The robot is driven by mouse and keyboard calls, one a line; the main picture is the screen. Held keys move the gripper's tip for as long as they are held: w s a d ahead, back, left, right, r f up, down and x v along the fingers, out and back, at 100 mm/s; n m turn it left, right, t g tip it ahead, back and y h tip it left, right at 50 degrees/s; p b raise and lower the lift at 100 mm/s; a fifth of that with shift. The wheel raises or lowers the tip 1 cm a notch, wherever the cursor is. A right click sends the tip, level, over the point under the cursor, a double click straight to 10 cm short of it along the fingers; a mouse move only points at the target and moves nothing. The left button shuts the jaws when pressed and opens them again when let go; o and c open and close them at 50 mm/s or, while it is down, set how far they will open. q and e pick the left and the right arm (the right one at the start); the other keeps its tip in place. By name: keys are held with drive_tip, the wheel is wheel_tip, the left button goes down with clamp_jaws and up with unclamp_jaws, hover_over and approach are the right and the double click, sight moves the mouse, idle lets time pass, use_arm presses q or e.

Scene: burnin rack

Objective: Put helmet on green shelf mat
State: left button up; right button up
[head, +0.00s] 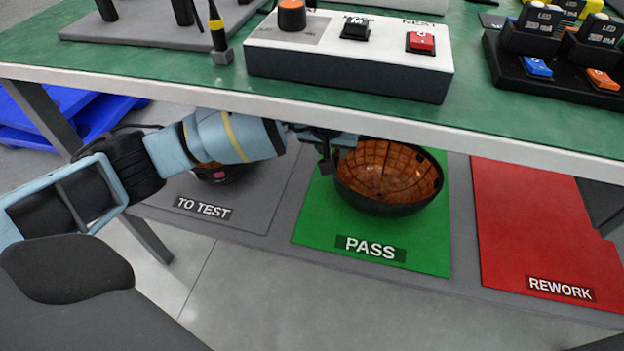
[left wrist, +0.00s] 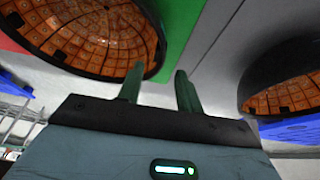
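A black helmet (head: 400,207) with an orange, grid-lined inside rests open side up on the green shelf mat (head: 322,227) marked PASS. In the left wrist view, this helmet (left wrist: 95,30) is at the upper left, beside the green mat (left wrist: 180,35). My left gripper (head: 325,168) is at the helmet's left rim, partly hidden under the tabletop edge. In the left wrist view, its two fingers (left wrist: 158,80) stand apart with nothing between them, and the helmet is just beyond them. My right gripper is in neither view.
A second helmet (left wrist: 285,95) is at the right of the left wrist view, mostly hidden by my arm in the head view. Grey TO TEST mat (head: 255,212) and red REWORK mat (head: 530,215) flank the green one. The green tabletop (head: 470,110) overhangs the shelf.

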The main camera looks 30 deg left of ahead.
use_arm(q)
drive_tip(key=s+d+p, duration=0.2)
drive_tip(key=s+p, duration=0.1)
drive_tip(key=s, duration=0.8)
drive_tip(key=shift+s+f+p, duration=0.2)
drive_tip(key=shift+f+p, duration=0.1)
